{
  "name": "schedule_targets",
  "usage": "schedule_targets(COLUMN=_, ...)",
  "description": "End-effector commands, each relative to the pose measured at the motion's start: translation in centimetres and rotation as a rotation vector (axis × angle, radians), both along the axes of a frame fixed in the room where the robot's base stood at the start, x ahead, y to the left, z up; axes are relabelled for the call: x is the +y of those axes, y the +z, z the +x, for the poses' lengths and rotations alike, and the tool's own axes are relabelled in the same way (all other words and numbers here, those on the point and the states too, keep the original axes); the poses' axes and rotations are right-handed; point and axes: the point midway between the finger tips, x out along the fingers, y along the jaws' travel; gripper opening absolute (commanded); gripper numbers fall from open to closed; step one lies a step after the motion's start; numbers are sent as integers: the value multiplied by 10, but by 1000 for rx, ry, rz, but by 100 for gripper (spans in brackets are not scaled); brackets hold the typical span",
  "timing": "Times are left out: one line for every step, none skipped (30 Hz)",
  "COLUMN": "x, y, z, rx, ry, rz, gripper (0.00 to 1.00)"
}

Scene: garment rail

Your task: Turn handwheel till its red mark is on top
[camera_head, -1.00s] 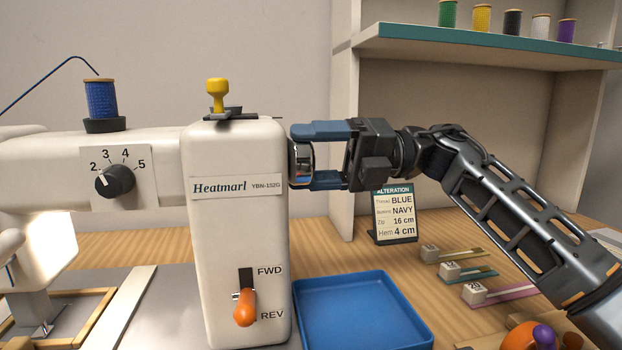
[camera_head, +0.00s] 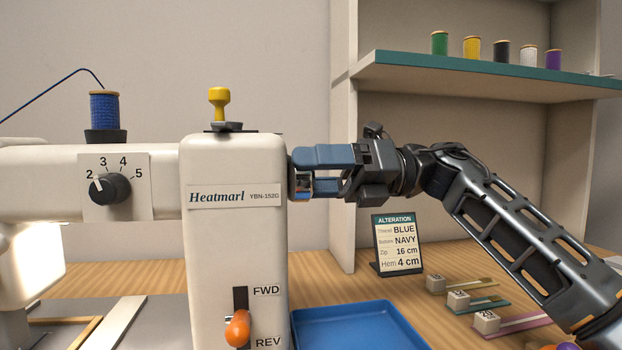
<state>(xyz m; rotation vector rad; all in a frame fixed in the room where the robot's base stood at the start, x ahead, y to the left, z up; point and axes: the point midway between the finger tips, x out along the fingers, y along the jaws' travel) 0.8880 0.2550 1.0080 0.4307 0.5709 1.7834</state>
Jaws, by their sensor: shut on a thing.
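The handwheel (camera_head: 301,184) is on the right side of the white sewing machine (camera_head: 235,245). I see it edge-on, as a narrow shiny rim with a small reddish and blue patch on its side. My gripper (camera_head: 315,170) reaches in from the right and is shut on the handwheel, with one blue finger above and nearer and the other below. The fingers hide much of the wheel. I cannot tell whether the reddish patch is the red mark.
A blue tray (camera_head: 355,328) lies on the table right of the machine. An alteration card (camera_head: 397,245) stands behind it, by the shelf unit (camera_head: 343,130). A yellow knob (camera_head: 219,102) tops the machine, and an orange lever (camera_head: 237,328) is on its front.

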Motion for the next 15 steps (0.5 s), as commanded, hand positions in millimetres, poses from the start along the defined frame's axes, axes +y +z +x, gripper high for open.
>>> schedule_targets(x=0, y=-3, z=0, rx=-1, ry=2, rz=-4, gripper=42)
schedule_targets(x=-1, y=-3, z=0, rx=-1, ry=2, rz=-4, gripper=42)
schedule_targets(x=-1, y=-3, z=0, rx=-2, ry=2, rz=-4, gripper=42)
schedule_targets(x=-1, y=-3, z=0, rx=-2, ry=2, rz=-4, gripper=42)
schedule_targets(x=0, y=-3, z=0, rx=-1, ry=2, rz=-4, gripper=42)
schedule_targets(x=-1, y=-3, z=0, rx=-1, ry=2, rz=-4, gripper=42)
schedule_targets(x=0, y=-3, z=0, rx=-1, ry=2, rz=-4, gripper=42)
schedule_targets(x=0, y=-3, z=0, rx=-1, ry=2, rz=-4, gripper=42)
schedule_targets(x=-1, y=-3, z=0, rx=-1, ry=2, rz=-4, gripper=42)
schedule_targets(x=0, y=-3, z=0, rx=-1, ry=2, rz=-4, gripper=42)
schedule_targets(x=0, y=-3, z=0, rx=0, ry=2, rz=-5, gripper=73)
schedule_targets(x=0, y=-3, z=0, rx=0, ry=2, rz=-5, gripper=77)
schedule_targets(x=0, y=-3, z=0, rx=0, ry=2, rz=-4, gripper=80)
schedule_targets(x=0, y=-2, z=0, rx=0, ry=2, rz=-4, gripper=83)
schedule_targets(x=0, y=-2, z=0, rx=0, ry=2, rz=-4, gripper=86)
